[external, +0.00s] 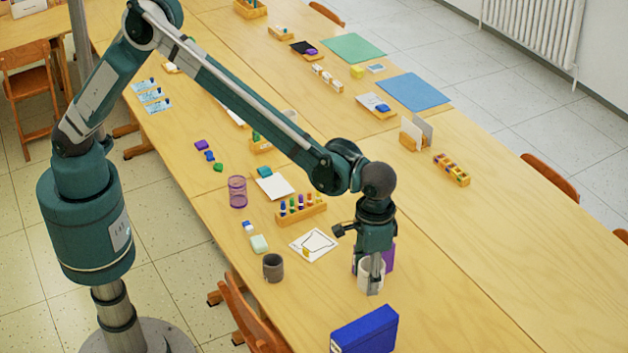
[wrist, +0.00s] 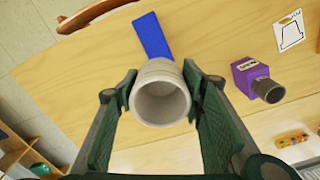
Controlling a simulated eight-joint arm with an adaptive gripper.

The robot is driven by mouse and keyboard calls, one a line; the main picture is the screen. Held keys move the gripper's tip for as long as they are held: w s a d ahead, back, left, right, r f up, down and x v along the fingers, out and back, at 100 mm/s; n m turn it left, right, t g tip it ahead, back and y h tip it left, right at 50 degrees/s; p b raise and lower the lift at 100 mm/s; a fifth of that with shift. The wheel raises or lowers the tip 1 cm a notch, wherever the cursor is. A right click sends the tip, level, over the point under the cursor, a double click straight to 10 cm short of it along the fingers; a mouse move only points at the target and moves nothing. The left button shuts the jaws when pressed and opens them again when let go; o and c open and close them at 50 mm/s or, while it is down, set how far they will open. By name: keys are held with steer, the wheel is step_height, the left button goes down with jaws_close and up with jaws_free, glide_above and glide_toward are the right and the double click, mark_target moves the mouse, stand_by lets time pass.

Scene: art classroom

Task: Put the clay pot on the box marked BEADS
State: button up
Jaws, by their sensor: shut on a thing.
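My gripper (wrist: 164,98) is shut on a pale grey-white pot (wrist: 157,68), whose round open mouth faces the wrist camera. In the external view the pot (external: 366,276) is low by the table; I cannot tell whether it touches. A purple box (external: 388,256) is partly hidden behind my gripper (external: 372,282). In the wrist view the purple box (wrist: 246,71) carries a pale label too small to read, with a dark grey cylinder (wrist: 269,91) overlapping it. A blue box (external: 366,331) lies on the table in front, with a white label I cannot read.
A dark grey cup (external: 273,267) stands near the table's left edge. A white card with a drawing (external: 313,245) and a wooden peg rack (external: 301,209) are left of my gripper. The table right of the purple box is clear.

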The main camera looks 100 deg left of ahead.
steer(key=f, duration=0.3)
steer(key=shift+d+f, duration=0.25)
steer(key=shift+f, duration=0.1)
steer(key=shift+s+f, duration=0.1)
steer(key=shift+f, duration=0.55)
glide_above(365, 325)
steer(key=shift+f, duration=3.15)
steer(key=shift+f+p, duration=0.4)
steer(key=shift+f, duration=1.45)
steer(key=shift+f, duration=0.1)
